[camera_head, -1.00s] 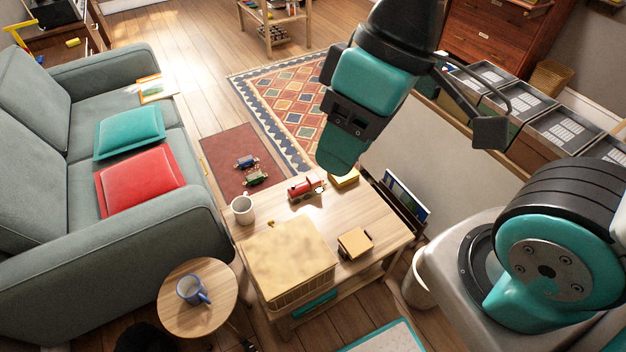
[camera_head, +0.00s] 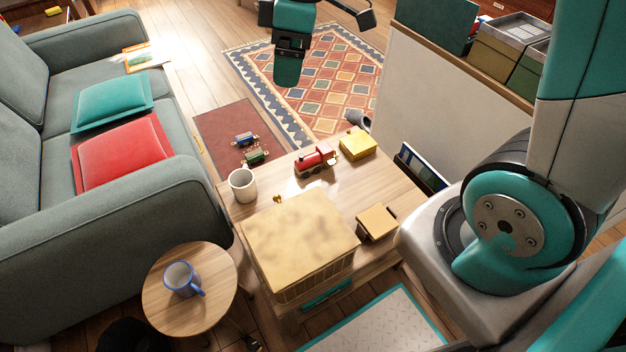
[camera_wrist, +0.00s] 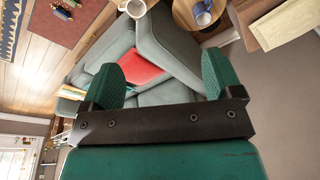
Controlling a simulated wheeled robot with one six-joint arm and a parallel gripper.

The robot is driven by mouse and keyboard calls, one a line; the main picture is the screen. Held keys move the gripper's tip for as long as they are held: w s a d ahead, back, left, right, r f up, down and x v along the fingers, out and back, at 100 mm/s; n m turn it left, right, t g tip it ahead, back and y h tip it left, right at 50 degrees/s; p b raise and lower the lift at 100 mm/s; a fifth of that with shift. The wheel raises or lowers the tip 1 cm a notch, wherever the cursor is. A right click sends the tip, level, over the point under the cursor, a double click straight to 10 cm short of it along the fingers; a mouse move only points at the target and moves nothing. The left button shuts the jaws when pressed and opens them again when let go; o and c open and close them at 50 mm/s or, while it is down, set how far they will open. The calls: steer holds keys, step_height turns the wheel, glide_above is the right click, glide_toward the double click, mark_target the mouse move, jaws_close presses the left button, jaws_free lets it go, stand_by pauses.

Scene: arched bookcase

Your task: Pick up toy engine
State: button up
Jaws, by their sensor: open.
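The red toy engine (camera_head: 315,161) stands on the far part of the wooden coffee table (camera_head: 375,190), between a white mug and a yellow box. My gripper (camera_head: 287,72) is up and beyond the engine in the head view, over the rug area and apart from the table. In the wrist view my gripper (camera_wrist: 160,82) shows two green fingers spread wide with nothing between them. The engine is not seen in the wrist view.
The white mug (camera_head: 243,184), yellow box (camera_head: 358,145), large tan-topped box (camera_head: 300,240) and small box (camera_head: 377,222) share the table. Two small toy train cars (camera_head: 250,150) lie on the red mat. A sofa (camera_head: 140,215) stands left.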

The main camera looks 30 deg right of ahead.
steer(key=w+d+f+n+b, duration=0.1)
steer(key=w+d+f+b, duration=0.15)
steer(key=f, duration=0.25)
steer(key=w+d+f+n+h+b, duration=0.1)
steer(key=w+f+b, duration=0.15)
steer(key=f, duration=0.25)
steer(key=w+d+f+n+b, duration=0.1)
steer(key=w+d+f, duration=0.1)
steer(key=w+f, duration=0.15)
steer(key=n+h+b, duration=0.1)
steer(key=n+b, duration=0.2)
steer(key=b, duration=0.4)
glide_above(315, 154)
step_height(315, 154, down, 14)
steer(key=shift+g, duration=0.3)
step_height(315, 154, down, 12)
steer(key=b, duration=0.3)
steer(key=shift+s+a+r, duration=0.1)
steer(key=shift+a+r, duration=0.05)
steer(key=shift+r, duration=0.05)
step_height(315, 154, down, 6)
steer(key=b, duration=0.3)
steer(key=shift+r, duration=0.15)
steer(key=c, duration=1.1)
steer(key=shift+r, duration=0.1)
steer(key=shift+c, duration=0.2)
